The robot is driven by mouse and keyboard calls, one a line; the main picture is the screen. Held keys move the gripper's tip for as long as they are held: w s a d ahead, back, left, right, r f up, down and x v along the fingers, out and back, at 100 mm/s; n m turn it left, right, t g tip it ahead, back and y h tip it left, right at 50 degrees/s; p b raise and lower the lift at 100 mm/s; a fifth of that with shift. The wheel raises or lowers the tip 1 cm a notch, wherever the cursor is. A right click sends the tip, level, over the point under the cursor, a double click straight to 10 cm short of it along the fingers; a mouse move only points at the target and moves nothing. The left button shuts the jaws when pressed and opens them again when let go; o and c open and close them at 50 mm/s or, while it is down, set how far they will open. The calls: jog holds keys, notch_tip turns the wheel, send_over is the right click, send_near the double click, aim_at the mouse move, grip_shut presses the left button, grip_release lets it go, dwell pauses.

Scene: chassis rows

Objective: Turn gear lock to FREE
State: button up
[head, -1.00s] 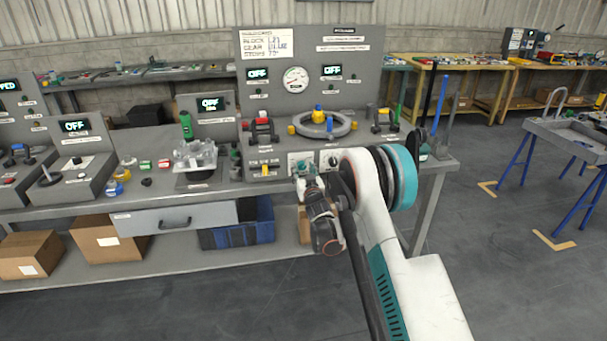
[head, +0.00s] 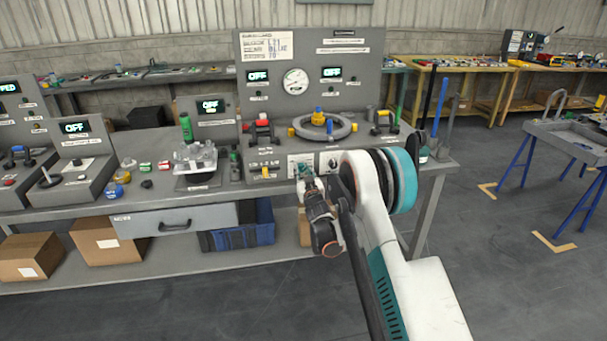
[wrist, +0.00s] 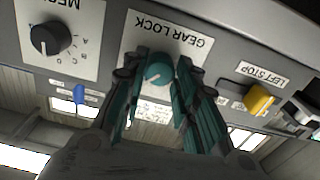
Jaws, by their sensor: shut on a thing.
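The gear lock (wrist: 158,74) is a small teal round knob under a white GEAR LOCK label, seen upside down in the wrist view. A pale mark shows on its face; its setting is too small to read. My gripper (wrist: 159,88) has its teal fingers on both sides of the knob and is shut on it. In the head view my gripper (head: 306,176) reaches the front panel (head: 268,174) of the middle console, and the knob is mostly hidden there.
In the wrist view a black MESH knob (wrist: 50,38) is at left and a yellow LEFT STOP block (wrist: 258,98) at right. In the head view a grey ring with yellow blocks (head: 342,130) lies on the console top. The floor in front is clear.

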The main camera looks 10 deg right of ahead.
jog(key=n, duration=0.8)
jog(key=shift+n, duration=0.3)
jog(key=n, duration=0.4)
jog(key=shift+n, duration=2.1)
jog(key=o, duration=1.1)
